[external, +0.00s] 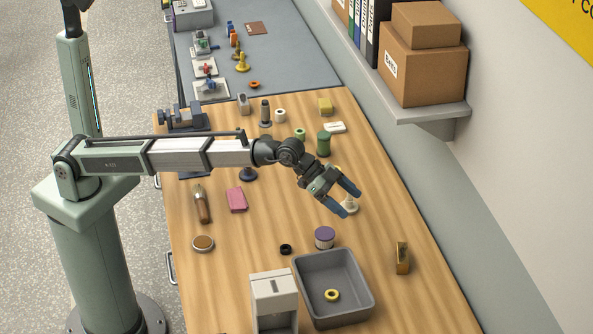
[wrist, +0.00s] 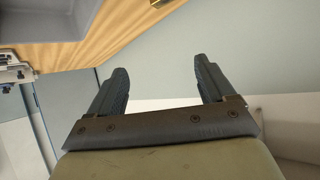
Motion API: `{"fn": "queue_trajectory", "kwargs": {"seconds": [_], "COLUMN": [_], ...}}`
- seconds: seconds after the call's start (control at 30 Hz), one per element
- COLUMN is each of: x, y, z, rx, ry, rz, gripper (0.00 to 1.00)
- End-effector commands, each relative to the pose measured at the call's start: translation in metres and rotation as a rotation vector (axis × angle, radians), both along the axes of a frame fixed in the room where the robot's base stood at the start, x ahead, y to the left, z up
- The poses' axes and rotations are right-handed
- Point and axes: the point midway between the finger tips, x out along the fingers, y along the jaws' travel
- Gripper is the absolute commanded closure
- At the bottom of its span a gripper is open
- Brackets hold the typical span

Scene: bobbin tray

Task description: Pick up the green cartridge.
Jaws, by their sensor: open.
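The green cartridge (external: 324,143) is a dark green cylinder standing upright on the wooden table, in the external view. It stands behind my wrist, on the far side of the arm from the grey tray. My gripper (external: 350,202) is open and empty above the table, to the lower right of the cartridge in the picture and apart from it. In the wrist view the two dark fingers of my gripper (wrist: 161,64) are spread with nothing between them. The cartridge does not show in the wrist view.
A purple-topped bobbin (external: 324,237), a grey tray (external: 367,290) and a brass piece (external: 402,258) are nearer the front. A small green ring (external: 300,133) and a white block (external: 335,127) stand close to the cartridge.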

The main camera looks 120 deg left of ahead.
Motion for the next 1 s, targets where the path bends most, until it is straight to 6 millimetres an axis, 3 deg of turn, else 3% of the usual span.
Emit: {"fn": "queue_trajectory", "kwargs": {"seconds": [0.03,0.27,0.47,0.6,0.8,1.0], "x": [-0.005,-0.054,-0.117,-0.169,-0.242,-0.284], "y": [0.033,0.156,0.254,0.315,0.380,0.410], "z": [-0.005,-0.028,-0.039,-0.043,-0.041,-0.038], "rx": [-0.052,-0.308,-0.519,-0.654,-0.806,-0.882], "ry": [0.045,0.247,0.397,0.488,0.587,0.636], "rz": [0.064,0.389,0.716,0.966,1.296,1.488], "gripper": [0.17,0.17,0.17,0.17,0.17,0.17]}}
